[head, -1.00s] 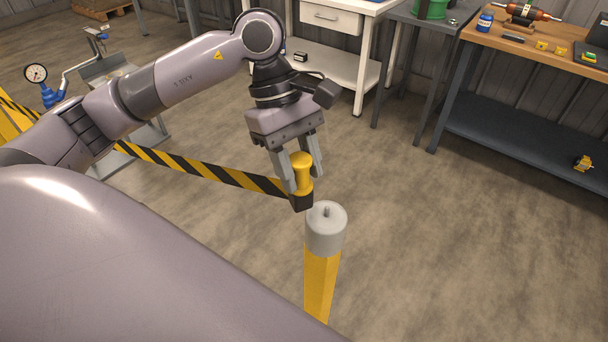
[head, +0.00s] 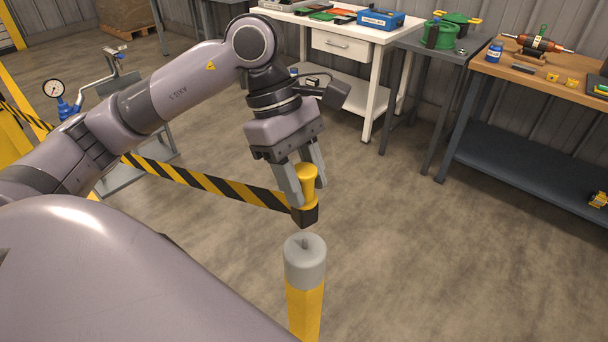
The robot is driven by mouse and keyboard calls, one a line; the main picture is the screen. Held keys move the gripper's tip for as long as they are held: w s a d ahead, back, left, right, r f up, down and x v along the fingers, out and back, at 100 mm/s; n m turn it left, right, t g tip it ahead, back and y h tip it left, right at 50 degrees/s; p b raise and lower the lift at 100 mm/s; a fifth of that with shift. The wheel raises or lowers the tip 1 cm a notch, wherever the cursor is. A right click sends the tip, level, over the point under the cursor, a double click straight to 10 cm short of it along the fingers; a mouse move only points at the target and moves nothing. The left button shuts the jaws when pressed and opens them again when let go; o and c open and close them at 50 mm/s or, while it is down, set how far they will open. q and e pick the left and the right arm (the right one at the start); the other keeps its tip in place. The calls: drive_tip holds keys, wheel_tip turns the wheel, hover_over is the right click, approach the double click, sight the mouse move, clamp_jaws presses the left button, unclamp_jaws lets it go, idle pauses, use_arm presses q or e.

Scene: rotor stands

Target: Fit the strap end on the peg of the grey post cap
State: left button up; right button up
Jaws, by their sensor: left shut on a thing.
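The strap end, a yellow knob on a black block (head: 307,214), is in my left gripper (head: 304,187). The gripper's two grey fingers are shut on the yellow knob. The black and yellow striped strap (head: 205,184) runs from the block to the left. The grey post cap (head: 305,263) sits on a yellow post (head: 305,310) just below, with a small peg (head: 305,243) on its top. The strap end hangs above the cap, apart from it, and a little toward the far side in the picture. My right gripper is not in view.
A white table (head: 340,45), a grey stand (head: 430,42) and a wooden-topped bench (head: 530,70) with tools stand at the back. A pressure gauge (head: 53,89) on a cart is at the left. The floor right of the post is clear.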

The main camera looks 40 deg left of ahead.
sight(303, 212)
use_arm(q)
drive_tip(key=shift+f+b, duration=1.05)
drive_tip(key=shift+f, duration=0.8)
drive_tip(key=shift+f+b, duration=1.25)
drive_tip(key=shift+f, duration=0.05)
drive_tip(key=shift+f+b, duration=0.5)
drive_tip(key=shift+b, duration=0.1)
drive_tip(key=o, duration=1.2)
drive_tip(key=shift+o, duration=0.2)
drive_tip(key=shift+r, duration=0.1)
drive_tip(key=v, duration=0.7)
